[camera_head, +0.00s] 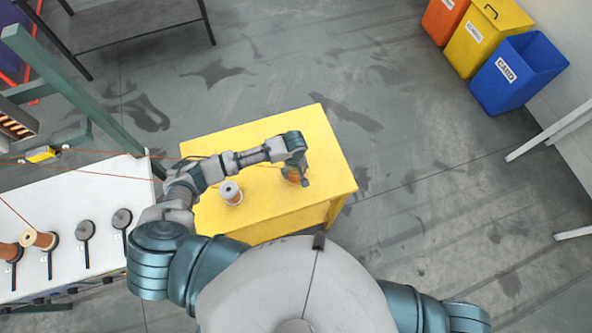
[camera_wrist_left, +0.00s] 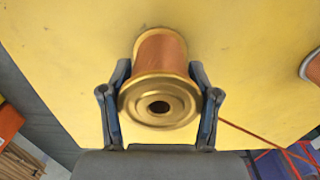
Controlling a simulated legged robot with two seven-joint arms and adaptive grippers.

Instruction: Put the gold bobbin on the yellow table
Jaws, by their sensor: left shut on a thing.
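The gold bobbin (camera_head: 292,177), wound with copper-coloured wire, is partly hidden by my left gripper (camera_head: 299,176) over the right half of the yellow table (camera_head: 315,125). In the left wrist view the gold bobbin (camera_wrist_left: 160,102) sits between the two fingers of my left gripper (camera_wrist_left: 160,78), which press on its sides. Its gold flange with a dark centre hole faces the camera. The yellow table (camera_wrist_left: 70,45) lies behind it; I cannot tell whether the bobbin touches the top. My right gripper is out of view.
A grey-flanged bobbin (camera_head: 231,193) stands on the table left of my gripper. A white bench (camera_head: 70,220) at left carries bobbins and holders, with a green frame (camera_head: 75,85) and a thin wire above. Several bins (camera_head: 515,75) stand at the far right. The table's right part is clear.

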